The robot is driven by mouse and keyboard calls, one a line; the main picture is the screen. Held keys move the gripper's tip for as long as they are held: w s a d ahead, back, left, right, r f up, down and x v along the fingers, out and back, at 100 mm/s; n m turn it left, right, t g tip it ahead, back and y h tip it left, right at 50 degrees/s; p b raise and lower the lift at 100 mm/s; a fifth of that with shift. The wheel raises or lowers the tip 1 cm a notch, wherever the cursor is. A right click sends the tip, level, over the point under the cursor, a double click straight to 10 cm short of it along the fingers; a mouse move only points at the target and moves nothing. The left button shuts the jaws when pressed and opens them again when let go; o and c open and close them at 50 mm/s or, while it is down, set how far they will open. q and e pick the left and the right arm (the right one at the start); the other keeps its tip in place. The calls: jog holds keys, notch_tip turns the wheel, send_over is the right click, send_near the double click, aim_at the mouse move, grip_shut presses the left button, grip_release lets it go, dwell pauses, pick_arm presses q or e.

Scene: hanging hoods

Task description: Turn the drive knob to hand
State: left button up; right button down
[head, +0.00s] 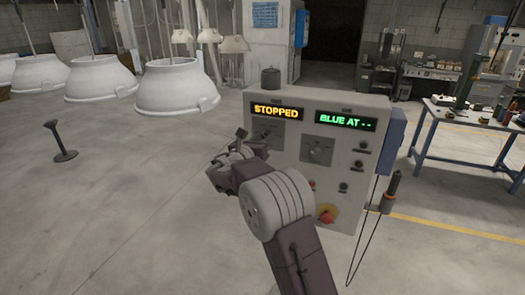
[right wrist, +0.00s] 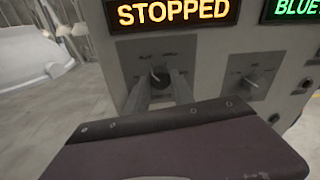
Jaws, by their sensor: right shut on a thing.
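The grey control box (head: 349,105) stands in front of me with an amber display reading STOPPED (head: 275,111) and a green one reading BLUE AT - - (head: 346,121). Below the amber display, the dark drive knob (right wrist: 159,76) sits on a grey plate with small labels too blurred to read. My right gripper (right wrist: 158,88) is shut on this knob, one finger on each side. In the head view my right gripper (head: 252,147) partly hides the knob's plate. My left gripper is in neither view.
A second knob (head: 316,154) sits to the right on its own plate. A corded pendant (head: 390,190) hangs at the box's right. White hoods (head: 176,90) hang at left. Open floor lies left.

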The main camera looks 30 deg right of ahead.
jog(key=m+t+b, duration=0.1)
jog(key=m+b, duration=1.5)
jog(key=m+t+y+b, duration=0.1)
jog(key=m+b, duration=0.7)
jog(key=b, duration=0.1)
jog(key=shift+s+d+f+m+t, duration=0.1)
jog(key=shift+s+d+m+t, duration=0.1)
jog(key=shift+s+m+t, duration=0.1)
dwell(0.4)
jog(key=c, duration=1.1)
grip_release()
jog(key=shift+w, duration=0.15)
jog(key=shift+f, duration=0.15)
